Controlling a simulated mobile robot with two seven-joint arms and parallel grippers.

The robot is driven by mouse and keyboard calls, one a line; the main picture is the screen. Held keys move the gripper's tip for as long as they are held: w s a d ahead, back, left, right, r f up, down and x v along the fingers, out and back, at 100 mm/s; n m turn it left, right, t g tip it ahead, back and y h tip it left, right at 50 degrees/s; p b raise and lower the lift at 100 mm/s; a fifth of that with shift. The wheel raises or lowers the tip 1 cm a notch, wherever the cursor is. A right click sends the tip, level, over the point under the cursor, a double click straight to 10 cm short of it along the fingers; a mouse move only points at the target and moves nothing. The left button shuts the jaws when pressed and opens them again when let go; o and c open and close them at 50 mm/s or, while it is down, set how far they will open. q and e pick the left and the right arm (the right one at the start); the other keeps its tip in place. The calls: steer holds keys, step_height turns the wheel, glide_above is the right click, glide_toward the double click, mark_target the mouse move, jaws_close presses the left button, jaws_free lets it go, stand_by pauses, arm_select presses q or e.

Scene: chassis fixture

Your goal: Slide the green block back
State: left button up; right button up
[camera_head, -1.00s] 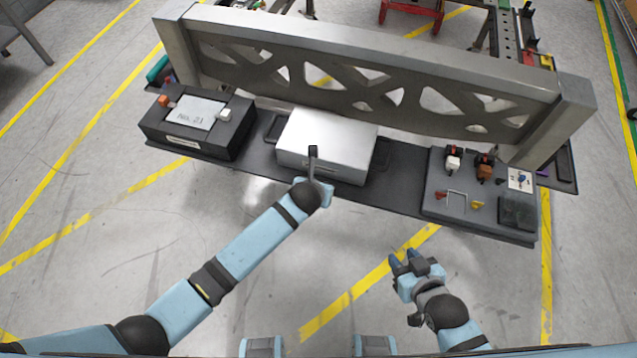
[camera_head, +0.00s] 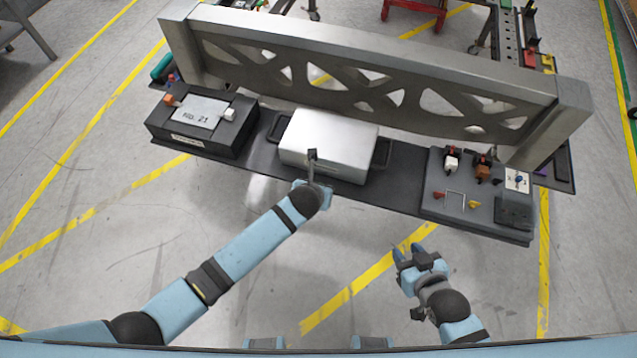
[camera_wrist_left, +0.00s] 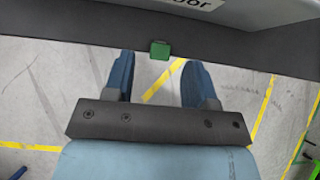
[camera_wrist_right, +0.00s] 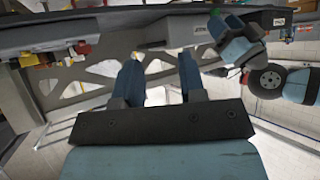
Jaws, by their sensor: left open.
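The green block (camera_wrist_left: 160,50) is small and sits at the lower edge of a dark ledge in the left wrist view. My left gripper (camera_wrist_left: 158,62) is open. The block shows between and just beyond its fingertips, with nothing held. In the head view the left wrist (camera_head: 306,197) is at the front of the silver box (camera_head: 330,138); its fingers and the green block are hidden there. My right gripper (camera_head: 407,248) is open and empty, in front of the bench; its parted fingers also show in the right wrist view (camera_wrist_right: 158,65).
The dark bench (camera_head: 405,190) carries a black fixture (camera_head: 200,125) at left and a grey panel with small levers (camera_head: 475,195) at right. A metal truss beam (camera_head: 370,60) stands behind them. Open floor lies in front.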

arm_select(q)
steer(key=shift+p+v, duration=1.9)
arm_select(e)
steer(key=shift+s+d+r+m, duration=0.1)
steer(key=shift+r+m, duration=0.05)
steer(key=shift+r, duration=0.65)
steer(key=shift+s+d+r+m, duration=0.1)
steer(key=shift+r+m, duration=0.05)
steer(key=shift+r, duration=0.6)
arm_select(q)
steer(key=shift+s+a+f, duration=0.1)
steer(key=shift+s, duration=0.05)
